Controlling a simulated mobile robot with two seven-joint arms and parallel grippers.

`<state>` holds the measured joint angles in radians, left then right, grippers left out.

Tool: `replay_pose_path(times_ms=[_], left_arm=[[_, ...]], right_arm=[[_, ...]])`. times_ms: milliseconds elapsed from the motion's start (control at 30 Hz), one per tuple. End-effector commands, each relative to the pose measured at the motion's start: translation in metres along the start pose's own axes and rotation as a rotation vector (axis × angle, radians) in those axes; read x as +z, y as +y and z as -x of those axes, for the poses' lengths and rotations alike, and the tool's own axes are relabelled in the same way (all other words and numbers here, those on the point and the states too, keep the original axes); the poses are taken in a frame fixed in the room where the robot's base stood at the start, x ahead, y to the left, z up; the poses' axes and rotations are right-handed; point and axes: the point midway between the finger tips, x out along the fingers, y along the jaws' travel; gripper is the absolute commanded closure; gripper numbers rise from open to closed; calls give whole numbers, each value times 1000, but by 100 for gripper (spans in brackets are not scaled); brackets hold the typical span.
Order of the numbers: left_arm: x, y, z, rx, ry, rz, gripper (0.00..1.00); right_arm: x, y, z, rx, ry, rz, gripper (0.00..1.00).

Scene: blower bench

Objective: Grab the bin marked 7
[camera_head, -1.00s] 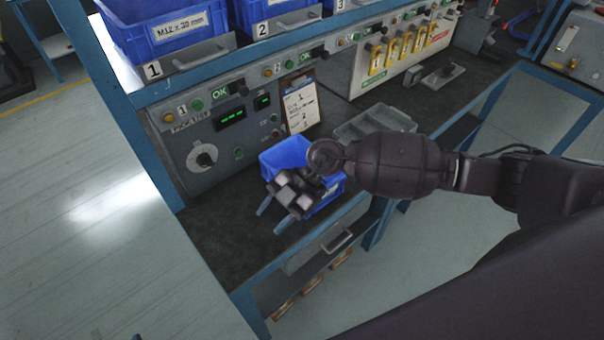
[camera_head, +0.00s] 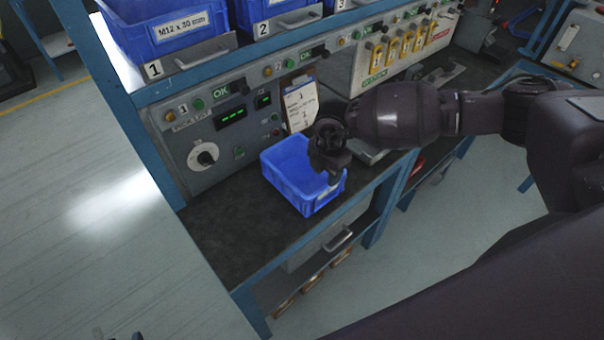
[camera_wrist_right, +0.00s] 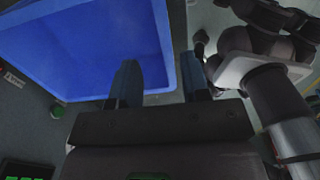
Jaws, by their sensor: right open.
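A blue open bin (camera_head: 284,183) stands on the dark bench top and looks empty. A small pale label shows on its front face, too small to read, so I cannot confirm a 7. My right gripper (camera_head: 326,175) is at the bin's right side, pointing down and partly hiding that end. In the right wrist view the gripper (camera_wrist_right: 161,82) is open, with the bin's rim (camera_wrist_right: 173,45) passing between its fingers in the picture. One finger appears on the bin's inner side, the other outside. I cannot tell whether they touch it. My left gripper is not in view.
Blue bins marked 1 (camera_head: 165,28) and 2 (camera_head: 268,12) sit on the shelf above. A control panel (camera_head: 220,130) and a clipboard (camera_head: 300,105) stand behind the bench bin. The bench top (camera_head: 225,225) is clear to its left and front.

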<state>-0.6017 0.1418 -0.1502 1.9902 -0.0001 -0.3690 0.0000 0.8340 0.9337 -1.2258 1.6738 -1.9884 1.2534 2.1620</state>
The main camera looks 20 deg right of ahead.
Motion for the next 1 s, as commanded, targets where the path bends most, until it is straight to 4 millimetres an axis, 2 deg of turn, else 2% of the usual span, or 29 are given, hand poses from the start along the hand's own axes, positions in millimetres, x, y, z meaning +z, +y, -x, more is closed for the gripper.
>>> replay_pose_path(times_ms=[433, 767, 1000], left_arm=[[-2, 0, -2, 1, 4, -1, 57], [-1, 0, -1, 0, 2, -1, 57], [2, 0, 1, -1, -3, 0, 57]], right_arm=[[-4, -8, -49, -1, 2, 0, 57], [-3, -8, -54, 0, 1, 0, 57], [-3, -8, -54, 0, 1, 0, 94]])
